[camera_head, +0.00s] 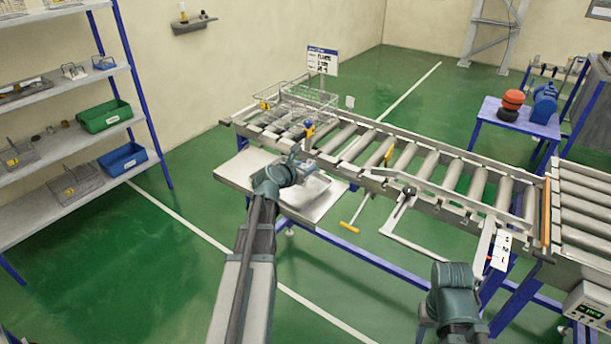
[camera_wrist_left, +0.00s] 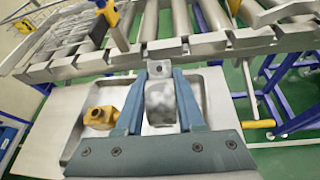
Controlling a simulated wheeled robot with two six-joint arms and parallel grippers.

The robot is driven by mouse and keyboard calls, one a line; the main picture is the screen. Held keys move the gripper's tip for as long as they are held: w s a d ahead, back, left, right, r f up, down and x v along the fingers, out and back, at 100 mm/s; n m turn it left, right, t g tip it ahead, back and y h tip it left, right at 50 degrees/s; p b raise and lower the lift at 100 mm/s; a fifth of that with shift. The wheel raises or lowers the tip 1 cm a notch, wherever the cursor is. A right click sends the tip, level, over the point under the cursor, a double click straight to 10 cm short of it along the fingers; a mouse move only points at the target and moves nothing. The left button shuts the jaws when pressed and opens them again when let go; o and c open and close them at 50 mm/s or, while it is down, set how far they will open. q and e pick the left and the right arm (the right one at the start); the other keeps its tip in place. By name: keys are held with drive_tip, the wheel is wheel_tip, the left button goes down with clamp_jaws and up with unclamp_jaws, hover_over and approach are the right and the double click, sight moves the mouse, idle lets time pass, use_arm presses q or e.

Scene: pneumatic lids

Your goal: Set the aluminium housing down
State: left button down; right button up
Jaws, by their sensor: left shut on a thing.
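The aluminium housing (camera_wrist_left: 161,98) is a silvery block with a rounded body and a hole in its upper end. My left gripper (camera_wrist_left: 160,88) is shut on it, one blue-grey finger on each side. The housing is over the shallow metal tray (camera_wrist_left: 215,92); I cannot tell whether it touches the tray. In the head view my left gripper (camera_head: 308,172) is over the tray (camera_head: 322,207) beside the roller conveyor, and hides most of the housing. My right arm shows at the lower right, but its gripper's fingers do not.
A brass-yellow fitting (camera_wrist_left: 100,117) lies in the tray left of my left gripper. The roller conveyor (camera_head: 452,174) runs behind the tray, with a wire basket (camera_head: 322,97) at its far end. A yellow-handled bar (camera_head: 349,227) sticks out right of the tray.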

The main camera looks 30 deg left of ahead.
use_arm(q)
wheel_tip(320, 180, down, 3)
drive_tip(key=shift+r+b, duration=0.15)
drive_tip(key=shift+b, duration=0.75)
drive_tip(key=shift+a, duration=0.1)
drive_tip(key=c, duration=0.5)
unclamp_jaws()
